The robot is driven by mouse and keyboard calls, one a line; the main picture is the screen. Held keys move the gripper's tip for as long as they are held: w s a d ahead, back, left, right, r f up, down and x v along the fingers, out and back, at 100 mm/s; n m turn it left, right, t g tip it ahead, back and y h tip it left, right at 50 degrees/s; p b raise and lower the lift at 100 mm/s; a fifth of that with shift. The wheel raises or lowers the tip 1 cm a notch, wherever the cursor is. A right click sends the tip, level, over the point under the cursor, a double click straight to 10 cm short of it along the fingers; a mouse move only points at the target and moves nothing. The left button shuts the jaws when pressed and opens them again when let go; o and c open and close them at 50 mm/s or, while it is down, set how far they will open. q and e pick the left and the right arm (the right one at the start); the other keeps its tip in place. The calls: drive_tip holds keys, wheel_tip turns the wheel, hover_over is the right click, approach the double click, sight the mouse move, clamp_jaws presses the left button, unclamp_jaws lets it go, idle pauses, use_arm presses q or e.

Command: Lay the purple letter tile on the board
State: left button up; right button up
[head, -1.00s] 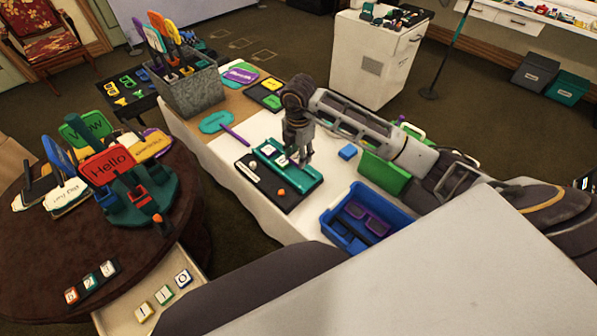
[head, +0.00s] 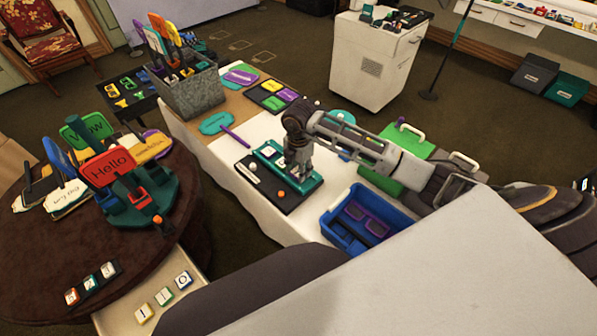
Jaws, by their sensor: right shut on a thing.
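The board is a dark tray with a teal raised part (head: 308,186) on the white table. I cannot tell whether that tile touches the board. My left gripper is out of view.
A blue bin (head: 336,239) with purple glasses stands right of the board. A green board (head: 417,140) lies behind my right forearm. A teal paddle (head: 216,122) and a grey crate of signs (head: 190,98) are farther left. A round table (head: 60,255) holds sign props.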

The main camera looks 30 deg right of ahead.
drive_tip(key=shift+f, duration=0.85)
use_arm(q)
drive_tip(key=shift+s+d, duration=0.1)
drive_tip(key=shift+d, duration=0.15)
use_arm(e)
drive_tip(key=o, duration=0.7)
drive_tip(key=shift+f, duration=0.1)
drive_tip(key=shift+o, duration=1.1)
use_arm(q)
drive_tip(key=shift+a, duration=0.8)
